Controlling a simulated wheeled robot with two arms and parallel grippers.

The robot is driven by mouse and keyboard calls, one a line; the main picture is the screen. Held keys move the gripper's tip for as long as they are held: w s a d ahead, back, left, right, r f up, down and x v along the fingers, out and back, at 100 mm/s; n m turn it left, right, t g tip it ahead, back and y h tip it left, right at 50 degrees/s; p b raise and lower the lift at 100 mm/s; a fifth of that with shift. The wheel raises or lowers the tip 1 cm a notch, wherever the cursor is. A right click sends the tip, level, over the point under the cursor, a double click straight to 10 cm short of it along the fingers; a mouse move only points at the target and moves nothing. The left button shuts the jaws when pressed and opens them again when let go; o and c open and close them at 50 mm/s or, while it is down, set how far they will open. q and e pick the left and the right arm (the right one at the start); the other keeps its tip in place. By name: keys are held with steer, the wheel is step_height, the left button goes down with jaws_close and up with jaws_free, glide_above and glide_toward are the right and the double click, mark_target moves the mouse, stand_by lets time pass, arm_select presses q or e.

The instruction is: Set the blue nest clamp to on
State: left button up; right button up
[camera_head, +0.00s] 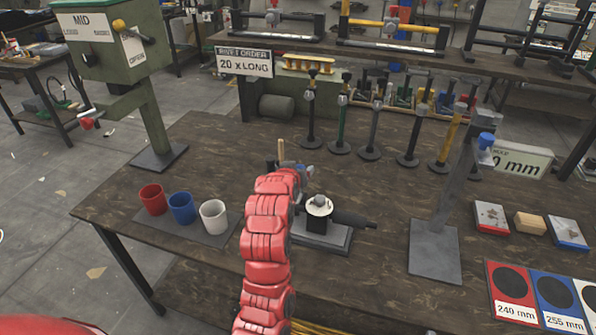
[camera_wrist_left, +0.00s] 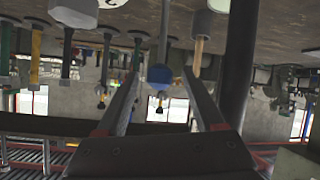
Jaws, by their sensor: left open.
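A dark fixture with a grey base plate (camera_head: 318,236) stands mid-table, with a round light-topped part (camera_head: 319,205) and a black handle (camera_head: 354,219) pointing right. My left gripper (camera_head: 290,167) is just behind it, partly hidden by my red arm. In the left wrist view its two fingers (camera_wrist_left: 160,76) are apart. A blue knob (camera_wrist_left: 160,74) shows between the fingertips; contact cannot be told. A tan wooden handle (camera_wrist_left: 198,52) is beside the right finger, and its tip (camera_head: 281,148) shows above the gripper in the head view. No clamp labels are readable. My right gripper is not in view.
Red (camera_head: 153,199), blue (camera_head: 182,208) and white (camera_head: 213,216) cups stand on a mat at left. A green press (camera_head: 150,110) is behind them. A grey post with a blue part (camera_head: 486,140) stands at right. Several upright tools stand behind the fixture.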

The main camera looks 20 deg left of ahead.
arm_select(q)
steer(key=p+v, duration=1.7)
steer(key=p, duration=0.2)
steer(key=shift+r, duration=0.1)
stand_by(0.5)
